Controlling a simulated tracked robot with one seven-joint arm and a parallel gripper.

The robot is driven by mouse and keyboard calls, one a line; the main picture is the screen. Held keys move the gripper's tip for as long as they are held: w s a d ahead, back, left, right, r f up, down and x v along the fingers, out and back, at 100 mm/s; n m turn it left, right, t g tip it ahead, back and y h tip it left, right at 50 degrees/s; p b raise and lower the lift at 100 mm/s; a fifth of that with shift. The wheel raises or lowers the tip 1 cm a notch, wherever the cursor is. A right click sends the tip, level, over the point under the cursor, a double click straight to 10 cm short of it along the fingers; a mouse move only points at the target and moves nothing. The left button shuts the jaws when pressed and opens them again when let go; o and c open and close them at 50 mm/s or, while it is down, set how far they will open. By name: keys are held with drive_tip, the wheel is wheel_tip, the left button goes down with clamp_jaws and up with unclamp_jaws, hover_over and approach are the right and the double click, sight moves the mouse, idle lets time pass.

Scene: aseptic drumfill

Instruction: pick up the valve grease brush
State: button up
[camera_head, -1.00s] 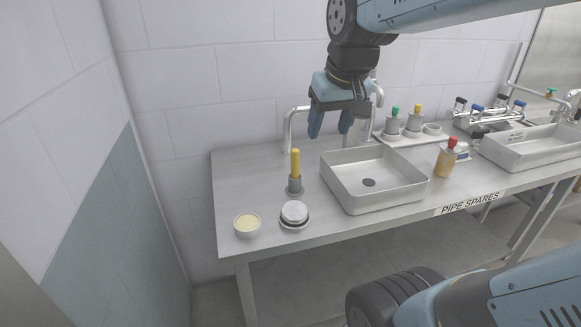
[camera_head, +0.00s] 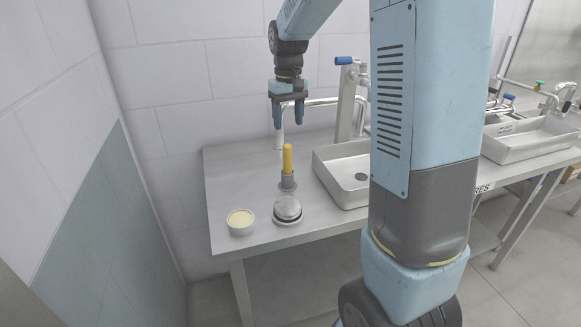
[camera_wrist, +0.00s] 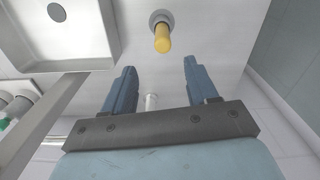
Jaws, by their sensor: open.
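The valve grease brush (camera_head: 287,158) appears as a yellow handle standing upright in a grey holder (camera_head: 288,182) on the steel bench. Its lower end is hidden in the holder. My gripper (camera_head: 288,117) is open and empty, pointing down above the brush and apart from it. In the wrist view, the yellow handle (camera_wrist: 162,40) shows just beyond the fingertips, roughly in line with the gap between my fingers (camera_wrist: 159,66).
On the steel bench (camera_head: 232,177), a bowl of pale yellow stuff (camera_head: 240,222) and a round metal-topped item (camera_head: 287,209) stand in front of the brush. A steel sink basin (camera_head: 335,190) is to its right, with a tall tap (camera_head: 347,98) behind. My arm hides the bench's middle.

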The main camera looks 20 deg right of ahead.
hover_over(287, 161)
drive_tip(key=w, duration=0.2)
drive_tip(key=f, duration=0.5)
drive_tip(key=d+f, duration=0.1)
drive_tip(key=f, duration=0.2)
drive_tip(key=shift+s, duration=0.1)
drive_tip(key=shift+s+a+f, duration=0.15)
drive_tip(key=shift+f, duration=1.05)
drive_tip(key=shift+s+a+f, duration=0.1)
drive_tip(key=shift+a+f, duration=0.05)
drive_tip(key=shift+f, duration=1.65)
drive_tip(key=shift+c, duration=0.2)
clamp_jaws()
